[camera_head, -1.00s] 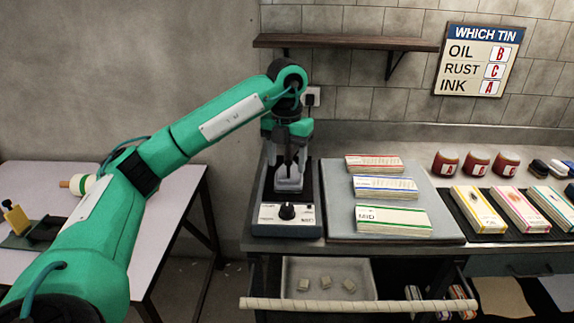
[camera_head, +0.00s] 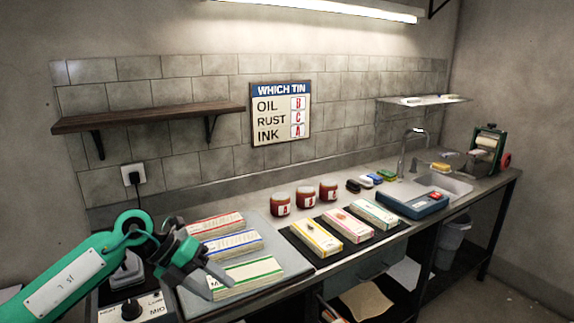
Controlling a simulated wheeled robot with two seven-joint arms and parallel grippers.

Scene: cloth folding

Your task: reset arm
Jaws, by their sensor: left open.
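My left arm comes in from the lower left of the head view, green with a dark wrist. My left gripper (camera_head: 213,283) is open, with two grey fingers apart and no object seen between them. In the picture it overlaps the left side of the banded stacks: one with a red band (camera_head: 215,224), one with a blue band (camera_head: 232,243) and one with a green band (camera_head: 250,273). I cannot tell its height above them. A device with a dark knob (camera_head: 131,310) stands left of the gripper, partly hidden by my arm. My right gripper is not in view.
The stacks lie on a grey board (camera_head: 293,262). Three red jars (camera_head: 306,198) stand behind a dark mat with three coloured packs (camera_head: 345,225). A blue tray (camera_head: 412,202), sink and tap (camera_head: 402,150) are to the right. A wooden shelf (camera_head: 150,117) hangs above left.

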